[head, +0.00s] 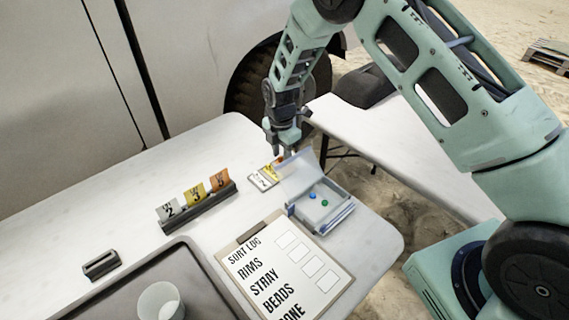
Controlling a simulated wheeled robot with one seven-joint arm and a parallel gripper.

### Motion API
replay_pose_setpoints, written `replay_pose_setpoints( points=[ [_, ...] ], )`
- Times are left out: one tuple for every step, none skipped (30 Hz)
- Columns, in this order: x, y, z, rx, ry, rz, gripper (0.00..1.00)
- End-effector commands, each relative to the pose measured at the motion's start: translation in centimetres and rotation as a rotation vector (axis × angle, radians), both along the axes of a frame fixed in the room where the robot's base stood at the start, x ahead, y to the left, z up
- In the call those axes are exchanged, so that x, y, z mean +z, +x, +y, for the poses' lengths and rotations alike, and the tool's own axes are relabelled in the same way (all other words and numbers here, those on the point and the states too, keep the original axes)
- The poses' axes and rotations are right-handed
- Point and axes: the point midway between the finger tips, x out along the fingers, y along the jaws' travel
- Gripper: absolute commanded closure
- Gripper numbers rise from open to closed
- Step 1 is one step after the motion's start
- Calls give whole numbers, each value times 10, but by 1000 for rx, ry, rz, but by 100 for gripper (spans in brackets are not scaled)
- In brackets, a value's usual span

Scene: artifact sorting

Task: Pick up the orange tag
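An orange tag (219,180) stands upright in the dark slotted rack (206,206), at the right end beside a yellow tag (194,192) and a grey tag (168,209). My gripper (287,152) points down, well to the right of the rack, just behind the clear-lidded box. A small orange piece (279,159) shows right beside its fingertips, next to a yellow piece (271,171) and a white card (261,182). The fingers are small and partly overlapped by the lid, so I cannot tell whether they are open or shut on the orange piece.
The open box (321,221) with a raised clear lid (298,176) holds a blue bead and a green bead. A clipboard (232,245) lies in front. A dark tray (205,274) carries a cup (160,301). A small empty holder (101,265) sits at left. The table's back left is clear.

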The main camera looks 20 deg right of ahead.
Motion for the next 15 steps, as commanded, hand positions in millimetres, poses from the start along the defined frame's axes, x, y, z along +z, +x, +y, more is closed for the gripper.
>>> replay_pose_setpoints(
  points=[
    [0,0,0,0,0,0,65],
    [0,0,0,0,0,-1,65],
    [0,0,0,0,0,0,65],
    [0,0,0,0,0,0,65],
    [0,0,0,0,0,0,65],
    [0,0,0,0,0,0,77],
    [0,0,0,0,0,0,85],
    [0,0,0,0,0,0,93],
    [0,0,0,0,0,0,100],
    [0,0,0,0,0,0,100],
    [0,0,0,0,0,0,100],
    [0,0,0,0,0,0,100],
    [0,0,0,0,0,0,100],
    [0,0,0,0,0,0,100],
    [0,0,0,0,0,0,100]
  ],
)
